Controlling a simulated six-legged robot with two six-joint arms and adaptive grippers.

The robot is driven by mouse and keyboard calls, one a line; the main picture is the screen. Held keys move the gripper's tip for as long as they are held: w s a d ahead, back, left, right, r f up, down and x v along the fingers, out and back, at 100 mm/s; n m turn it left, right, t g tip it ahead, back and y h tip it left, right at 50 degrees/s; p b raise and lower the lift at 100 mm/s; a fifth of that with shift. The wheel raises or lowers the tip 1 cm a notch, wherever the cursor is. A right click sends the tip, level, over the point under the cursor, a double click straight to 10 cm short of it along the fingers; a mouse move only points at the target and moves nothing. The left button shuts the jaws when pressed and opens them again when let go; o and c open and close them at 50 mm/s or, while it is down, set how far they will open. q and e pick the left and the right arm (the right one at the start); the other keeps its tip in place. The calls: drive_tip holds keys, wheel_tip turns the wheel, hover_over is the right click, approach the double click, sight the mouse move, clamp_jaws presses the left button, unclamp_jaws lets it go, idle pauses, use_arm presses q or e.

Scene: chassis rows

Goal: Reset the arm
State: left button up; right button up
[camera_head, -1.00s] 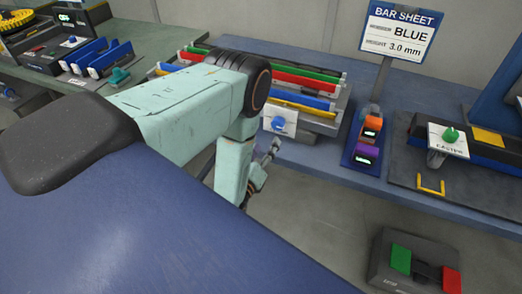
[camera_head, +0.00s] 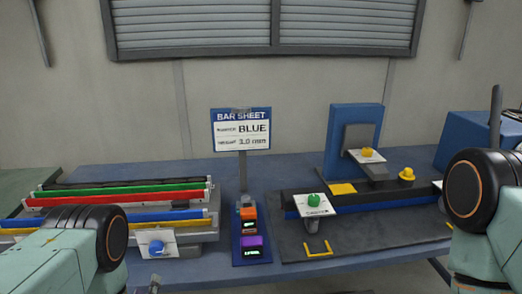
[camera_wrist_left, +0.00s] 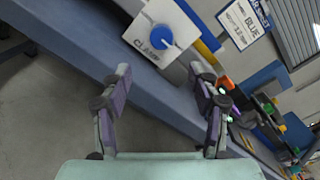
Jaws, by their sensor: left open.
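My left gripper (camera_wrist_left: 160,78) is open and empty in the left wrist view, its two fingers apart. A white plate with a blue clamp knob (camera_wrist_left: 159,37) lies just beyond the fingertips in that view; I cannot tell the gap. In the head view my left arm enters at the bottom left, with its gripper mostly below the picture edge. My right arm shows at the right edge of the head view, but its gripper is out of view.
The blue bench (camera_head: 215,178) bears a rack of coloured bars (camera_head: 120,196), the same blue knob (camera_head: 156,247), a block with orange and purple displays (camera_head: 250,240), a bar sheet sign (camera_head: 241,130) and a station with a green knob (camera_head: 313,199). Floor shows beside the bench.

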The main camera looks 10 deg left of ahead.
use_arm(q)
drive_tip(key=s+d+f+n+g+h+b, duration=0.2)
drive_tip(key=s+d+f+n+g+h, duration=0.15)
drive_tip(key=s+f+n+g, duration=0.8)
drive_tip(key=s+d+f+n+g+b, duration=0.2)
drive_tip(key=s+n+b, duration=0.1)
drive_tip(key=s+n, duration=0.1)
drive_tip(key=s+d+f+n+g+b, duration=0.1)
drive_tip(key=s+d+f+n+b, duration=0.1)
drive_tip(key=s+n, duration=0.3)
drive_tip(key=s+d+f+n+g+h+b, duration=0.1)
drive_tip(key=s+d+f+n+g+b, duration=0.1)
drive_tip(key=s+n+b, duration=0.2)
drive_tip(key=shift+s+d+g, duration=0.35)
drive_tip(key=shift+s, duration=1.55)
drive_tip(key=shift+r+n, duration=0.1)
drive_tip(key=shift+n, duration=0.15)
